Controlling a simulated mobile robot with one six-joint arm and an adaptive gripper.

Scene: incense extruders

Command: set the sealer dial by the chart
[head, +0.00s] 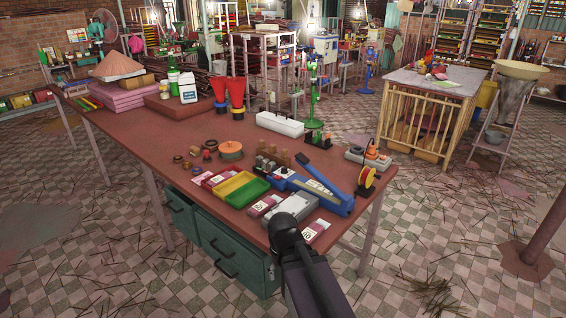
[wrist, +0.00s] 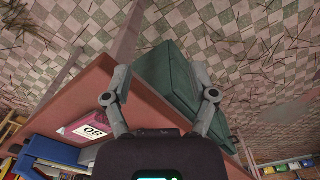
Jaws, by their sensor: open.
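Part of a blue body (wrist: 45,150), likely the sealer, also shows at the lower left of the wrist view. I cannot make out a chart. My gripper (wrist: 159,72) is open and empty in the wrist view, its fingers spread over the table edge and green drawers. In the head view my arm reaches in from the bottom and its fingers cannot be made out clearly.
Red packets (head: 264,206) with white labels lie near the table's front edge; one (wrist: 88,126) shows in the wrist view. Green drawers (head: 232,248) hang below.

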